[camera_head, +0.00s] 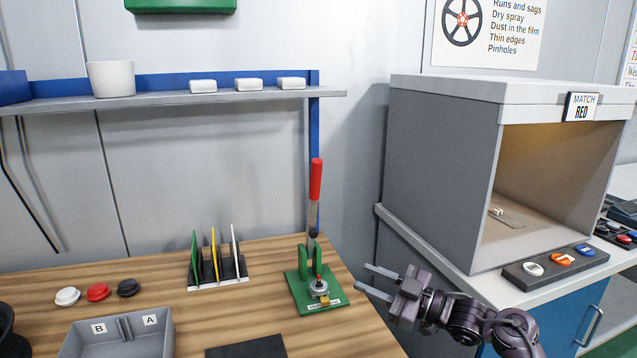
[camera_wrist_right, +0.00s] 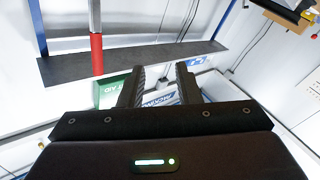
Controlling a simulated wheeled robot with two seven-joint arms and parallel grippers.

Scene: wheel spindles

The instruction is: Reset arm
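My right gripper (camera_head: 367,280) is in front of the wall gap between the wooden bench and the grey booth, with its fingers pointing left. Its two fingers stand apart with nothing between them. The fingers also show apart and empty in the right wrist view (camera_wrist_right: 158,88). To its left is a green press fixture (camera_head: 318,290) with a red-handled lever (camera_head: 316,180) standing upright; the gripper looks apart from it. My left gripper is not in view.
The bench (camera_head: 270,268) holds a rack with coloured cards (camera_head: 217,273), white, red and black discs (camera_head: 97,292), a grey A/B tray (camera_head: 118,338) and a dark mat (camera_head: 247,347). A shelf (camera_head: 180,97) hangs above. The grey booth (camera_head: 445,170) stands right, with a disc strip (camera_head: 557,263) at its front.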

